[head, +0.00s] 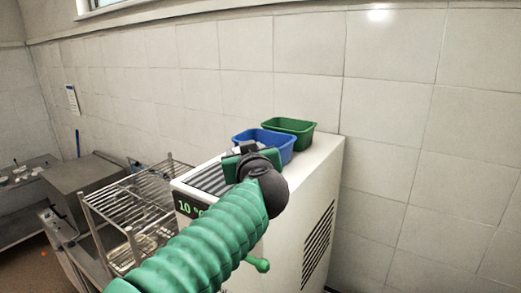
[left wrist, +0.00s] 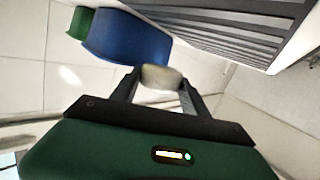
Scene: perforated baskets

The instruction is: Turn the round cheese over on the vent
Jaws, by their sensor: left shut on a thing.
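The round cheese (left wrist: 160,77) is a pale, cream-coloured piece between the two dark fingers of my left gripper (left wrist: 158,88) in the left wrist view. The gripper is shut on it. In the head view my left gripper (head: 241,155) is over the top of the white machine, and my green arm and wrist largely hide the cheese. The vent (head: 211,179) is a dark slatted grille on the machine's top, partly behind my gripper. In the left wrist view the vent (left wrist: 225,32) lies beyond the cheese, up and to the right. My right gripper is in neither view.
A blue basket (head: 275,142) and a green basket (head: 301,130) stand on the white machine (head: 318,170), behind my gripper. They also show in the left wrist view, blue (left wrist: 125,42) and green (left wrist: 80,22). A wire rack (head: 130,205) stands left of the machine. A tiled wall is behind.

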